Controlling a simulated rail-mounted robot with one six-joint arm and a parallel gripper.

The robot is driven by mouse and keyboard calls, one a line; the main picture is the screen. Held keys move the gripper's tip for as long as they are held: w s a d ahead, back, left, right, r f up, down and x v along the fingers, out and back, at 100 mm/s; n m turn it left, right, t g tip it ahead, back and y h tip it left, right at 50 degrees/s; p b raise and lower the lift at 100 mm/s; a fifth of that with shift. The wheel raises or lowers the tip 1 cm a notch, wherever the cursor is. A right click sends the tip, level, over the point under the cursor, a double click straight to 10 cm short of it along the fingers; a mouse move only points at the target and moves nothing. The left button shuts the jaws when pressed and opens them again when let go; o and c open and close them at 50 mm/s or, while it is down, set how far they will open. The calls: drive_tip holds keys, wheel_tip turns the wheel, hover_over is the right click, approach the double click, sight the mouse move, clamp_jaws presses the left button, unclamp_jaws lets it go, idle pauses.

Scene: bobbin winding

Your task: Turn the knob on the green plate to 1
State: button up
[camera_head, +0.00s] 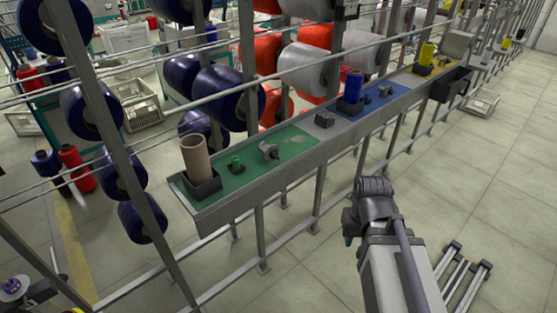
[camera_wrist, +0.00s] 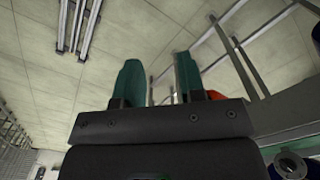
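The green plate (camera_head: 225,185) lies on the near left end of the long grey shelf. In the head view my gripper is mostly hidden by the wrist, right of and in front of the shelf, apart from the green plate.
A brown tube (camera_head: 195,157) stands in a black holder at the plate's left end. A small grey box (camera_head: 324,119) and a blue plate (camera_head: 352,121) with a blue bobbin (camera_head: 354,86) lie farther along. Metal posts and rods with large spools rise behind the shelf.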

wheel_tip(320, 180, down, 4)
drive_tip(key=a+f+b, duration=0.1)
drive_tip(key=b, duration=0.2)
drive_tip(key=m+t+y+b, duration=0.7)
drive_tip(key=m+t+y, duration=0.6)
drive_tip(key=m, duration=0.8)
approach(278, 157)
drive_tip(key=x, duration=0.8)
drive_tip(key=shift+w+a, duration=0.2)
drive_tip(key=shift+a, duration=0.1)
clamp_jaws()
